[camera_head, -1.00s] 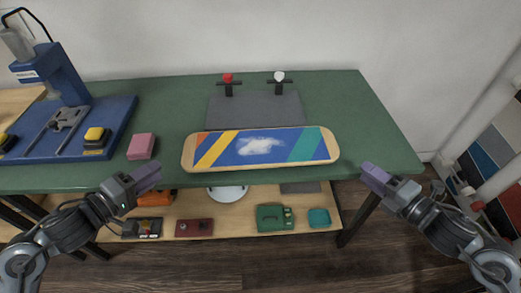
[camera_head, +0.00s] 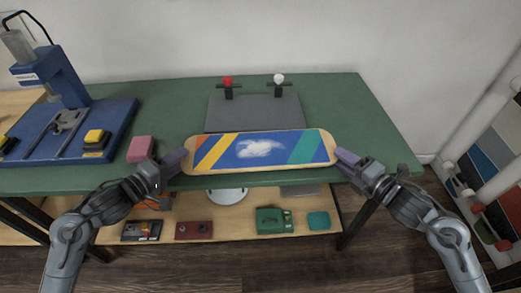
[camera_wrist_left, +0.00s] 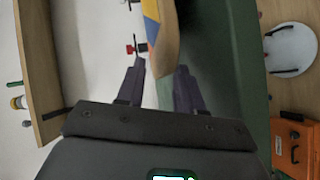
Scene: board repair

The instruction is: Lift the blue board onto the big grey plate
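The blue board (camera_head: 240,152), a long wooden-edged deck with orange, yellow and green stripes and a white cloud, lies along the green table's front edge. The big grey plate (camera_head: 253,113) lies flat behind it. My left gripper (camera_head: 178,161) is at the board's left end. In the left wrist view its two fingers (camera_wrist_left: 160,85) are apart, with the board's tip (camera_wrist_left: 165,40) just ahead of the gap. My right gripper (camera_head: 342,157) is at the board's right end; its finger gap is hidden from this side.
Two small clamps, one with a red knob (camera_head: 228,80) and one with a white knob (camera_head: 279,78), stand at the plate's back edge. A pink block (camera_head: 140,149) and a blue press (camera_head: 70,125) are at left. The table (camera_head: 365,125) is clear at right.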

